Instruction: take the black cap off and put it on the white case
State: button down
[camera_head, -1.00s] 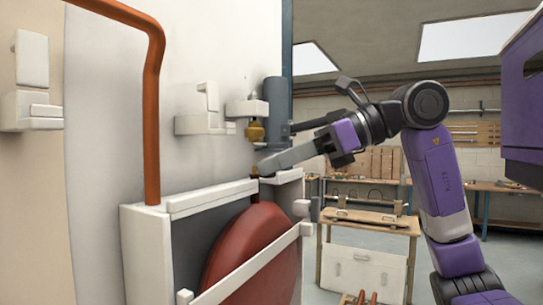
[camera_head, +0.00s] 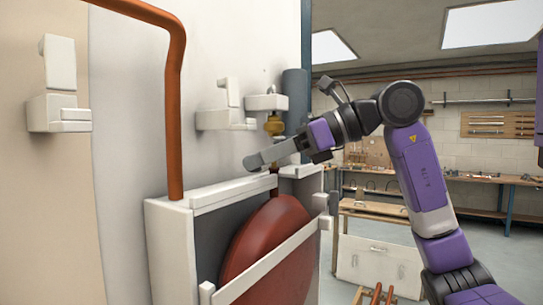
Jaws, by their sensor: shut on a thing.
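The white case (camera_head: 170,235) stands against the wall around a round dark red tank (camera_head: 272,235). A short copper stub (camera_head: 274,183) rises at the top of the tank. My gripper (camera_head: 256,162) is above the case's top edge, its long grey fingers pointing left past the stub. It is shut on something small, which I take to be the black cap. The cap itself is not clearly visible; the fingers hide it. A gap shows between the fingers and the case's white top ledge (camera_head: 235,193) below.
A thick copper pipe (camera_head: 174,120) runs down the wall into the case at left. White wall brackets (camera_head: 225,118) and a brass fitting (camera_head: 274,124) sit behind my gripper. A white diagonal bar (camera_head: 270,268) crosses the tank. A wooden bench (camera_head: 375,215) stands at right.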

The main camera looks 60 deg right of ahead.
jog(key=shift+w, duration=1.3)
jog(key=shift+w+f, duration=0.15)
jog(key=shift+f, duration=0.2)
jog(key=shift+f+b, duration=0.85)
jog(key=shift+f, duration=0.15)
jog(key=c, duration=1.1)
grip_release()
jog(key=shift+a+f, duration=0.1)
jog(key=shift+f, duration=0.05)
jog(key=shift+c, duration=0.3)
